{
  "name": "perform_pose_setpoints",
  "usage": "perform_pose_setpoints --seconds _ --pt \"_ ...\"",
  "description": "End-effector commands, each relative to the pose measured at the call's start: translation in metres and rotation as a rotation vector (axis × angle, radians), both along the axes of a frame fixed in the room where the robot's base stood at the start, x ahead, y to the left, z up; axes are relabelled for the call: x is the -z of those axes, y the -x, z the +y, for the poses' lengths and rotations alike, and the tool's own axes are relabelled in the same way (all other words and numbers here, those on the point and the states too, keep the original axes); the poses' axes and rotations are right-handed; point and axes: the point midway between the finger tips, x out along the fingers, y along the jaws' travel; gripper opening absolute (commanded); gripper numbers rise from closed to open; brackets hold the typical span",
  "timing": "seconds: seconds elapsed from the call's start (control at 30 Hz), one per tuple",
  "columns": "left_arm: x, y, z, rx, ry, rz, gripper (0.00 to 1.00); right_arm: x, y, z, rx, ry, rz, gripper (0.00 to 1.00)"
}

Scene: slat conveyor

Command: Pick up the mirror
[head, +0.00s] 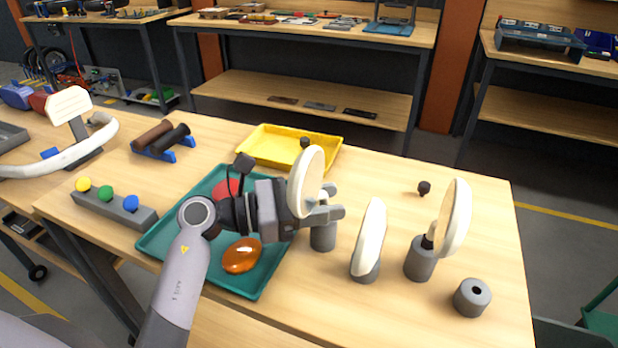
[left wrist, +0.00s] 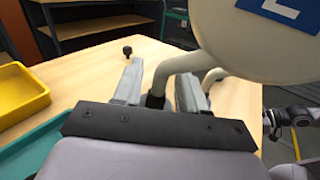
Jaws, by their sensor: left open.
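Three cream oval mirrors stand on grey cylindrical bases at the right of the table: the left mirror (head: 306,180), the middle mirror (head: 370,238) and the right mirror (head: 455,218). My left gripper (head: 338,201) is open at the left mirror, with its fingers just below the oval head. In the left wrist view, a cream mirror head (left wrist: 222,38) with a blue label fills the upper right. Its curved stem passes between the open fingers of my left gripper (left wrist: 160,88); contact cannot be made out. A dark grey arm part shows at that view's right edge, its jaws unclear.
A teal tray (head: 152,240) under my left arm holds an orange oval piece (head: 242,255) and a red one. A yellow tray (head: 262,145) lies behind. An empty grey base (head: 472,297) and a small black knob (head: 424,188) stand at the right.

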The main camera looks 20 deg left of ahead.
Motion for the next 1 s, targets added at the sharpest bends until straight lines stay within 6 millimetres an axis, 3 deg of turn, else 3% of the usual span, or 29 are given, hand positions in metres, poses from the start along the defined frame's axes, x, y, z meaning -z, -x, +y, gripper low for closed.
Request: perform_pose_setpoints --seconds 0.2,0.3,0.33,0.77,1.0 --pt "0.000 0.000 0.000 0.000 0.000 0.000 0.38 -0.001 -0.001 0.000 -0.001 0.000 -0.003 1.00" --pt "0.000 0.000 0.000 0.000 0.000 0.000 0.06 -0.001 -0.002 0.000 -0.001 0.000 -0.003 1.00" --pt "0.000 0.000 0.000 0.000 0.000 0.000 0.00 -0.001 -0.002 0.000 -0.001 0.000 -0.003 1.00" --pt "-0.005 0.000 0.000 -0.001 0.000 -0.002 0.00 -0.001 -0.002 0.000 -0.001 0.000 -0.004 1.00" --pt "-0.035 0.000 0.000 0.000 -0.002 -0.007 0.00 -0.002 -0.002 0.000 -0.001 0.000 -0.005 1.00"
